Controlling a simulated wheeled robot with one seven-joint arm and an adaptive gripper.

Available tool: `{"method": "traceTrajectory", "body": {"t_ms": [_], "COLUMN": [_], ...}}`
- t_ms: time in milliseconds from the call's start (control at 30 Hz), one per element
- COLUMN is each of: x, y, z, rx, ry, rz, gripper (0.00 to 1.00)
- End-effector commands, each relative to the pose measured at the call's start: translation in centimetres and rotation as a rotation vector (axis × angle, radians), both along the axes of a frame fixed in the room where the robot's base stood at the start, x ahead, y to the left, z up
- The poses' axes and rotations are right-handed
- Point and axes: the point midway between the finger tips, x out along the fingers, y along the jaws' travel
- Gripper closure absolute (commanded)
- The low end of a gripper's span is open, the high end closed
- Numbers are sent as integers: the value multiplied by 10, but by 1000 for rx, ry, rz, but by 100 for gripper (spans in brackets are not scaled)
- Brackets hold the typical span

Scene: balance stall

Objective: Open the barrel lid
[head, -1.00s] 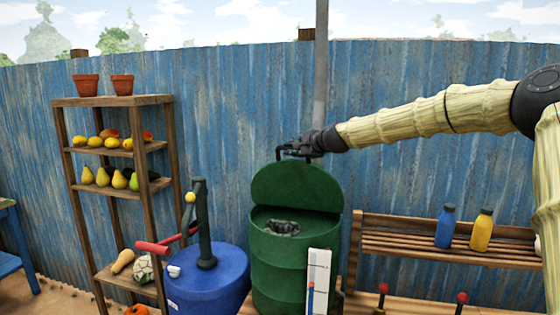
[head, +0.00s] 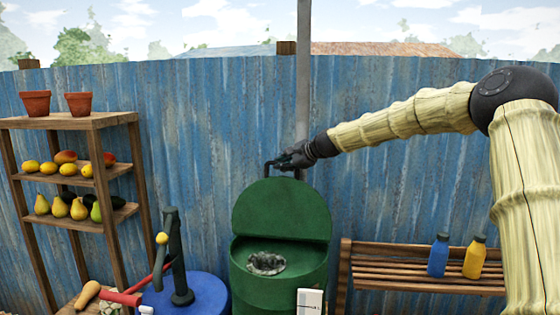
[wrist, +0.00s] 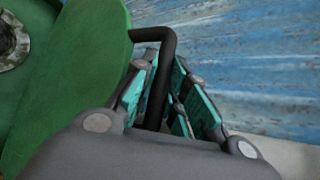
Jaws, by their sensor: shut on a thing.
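The green barrel (head: 262,297) stands in the middle of the head view. Its green lid (head: 283,209) is tilted up at the back, close to upright, and the barrel's mouth is uncovered. A grey, rough-looking thing (head: 266,263) shows inside the opening. My gripper (head: 284,163) is at the top edge of the lid, shut on the lid's black handle (head: 268,168). In the wrist view, the handle (wrist: 160,75) runs between the teal finger pads of my gripper (wrist: 165,100), with the green lid (wrist: 80,80) to the left.
A blue drum (head: 190,297) with a dark hand pump (head: 178,260) stands to the left. A wooden shelf (head: 90,122) with pots and fruit is farther left. A slatted bench (head: 400,274) with a blue and a yellow bottle is at right. A blue corrugated fence (head: 400,190) stands behind.

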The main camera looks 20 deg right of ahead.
Motion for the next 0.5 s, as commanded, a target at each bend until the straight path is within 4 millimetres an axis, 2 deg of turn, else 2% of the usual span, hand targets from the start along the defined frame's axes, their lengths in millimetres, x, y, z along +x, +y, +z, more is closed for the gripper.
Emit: {"method": "traceTrajectory", "body": {"t_ms": [467, 500], "x": [0, -1], "y": [0, 0], "z": [-6, -6], "rx": [5, 5], "ry": [14, 14], "rz": [2, 2], "gripper": [100, 80]}}
